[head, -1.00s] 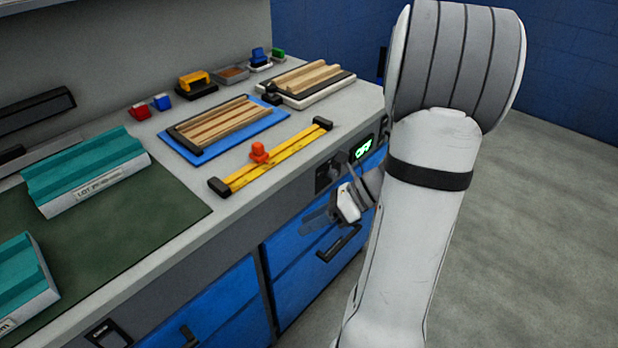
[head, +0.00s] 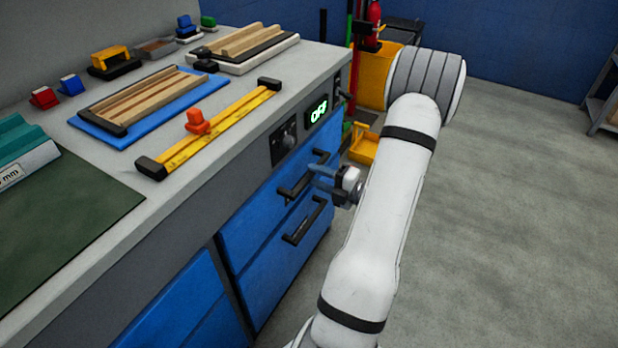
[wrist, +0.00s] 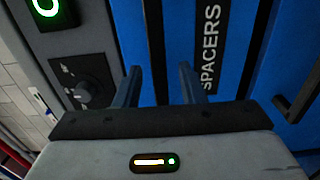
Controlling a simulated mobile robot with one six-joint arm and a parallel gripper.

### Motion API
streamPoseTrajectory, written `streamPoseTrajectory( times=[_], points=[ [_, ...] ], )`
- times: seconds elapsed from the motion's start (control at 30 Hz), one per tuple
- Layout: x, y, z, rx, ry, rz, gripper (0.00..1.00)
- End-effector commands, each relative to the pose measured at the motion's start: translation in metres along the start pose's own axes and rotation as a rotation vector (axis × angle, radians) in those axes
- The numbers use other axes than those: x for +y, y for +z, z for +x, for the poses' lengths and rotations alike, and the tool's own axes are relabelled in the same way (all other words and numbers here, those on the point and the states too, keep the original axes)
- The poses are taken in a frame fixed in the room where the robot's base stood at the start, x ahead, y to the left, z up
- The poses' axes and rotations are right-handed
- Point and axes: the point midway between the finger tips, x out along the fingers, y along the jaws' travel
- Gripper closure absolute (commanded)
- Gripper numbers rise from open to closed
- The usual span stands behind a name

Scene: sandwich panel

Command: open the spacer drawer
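The spacer drawer (head: 255,220) is the upper blue drawer under the bench top, and its front looks flush and closed. Its white-on-black SPACERS label (wrist: 210,45) shows in the wrist view. The drawer's black bar handle (head: 296,186) is partly hidden by my gripper (head: 322,178) in the head view. In the wrist view my gripper (wrist: 158,75) is open, its two fingers pointing at the drawer front. The dark handle bar (wrist: 155,40) appears between the fingers, with visible space on both sides. I cannot tell how deep the fingers reach past it.
A lower blue drawer has its own black handle (head: 305,221). A control panel with a knob (head: 287,140) and green lit display (head: 318,111) is above. The bench top holds a yellow ruler (head: 215,128) and wooden strips on a blue tray (head: 125,136). Floor at right is clear.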

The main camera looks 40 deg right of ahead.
Motion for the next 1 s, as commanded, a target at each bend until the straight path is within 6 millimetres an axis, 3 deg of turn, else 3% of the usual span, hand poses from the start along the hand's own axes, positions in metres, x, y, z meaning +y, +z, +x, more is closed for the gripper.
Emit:
streamPoseTrajectory(
  times=[0.2,0.47,0.9,1.0],
  points=[
    [-0.001,-0.001,0.021,0.004,-0.001,-0.002,0.64],
    [0.000,-0.001,0.023,0.003,-0.001,-0.002,0.64],
    [0.000,-0.001,0.023,0.004,-0.001,-0.002,0.98],
    [0.000,-0.001,0.023,0.005,-0.001,-0.002,1.00]
  ],
)
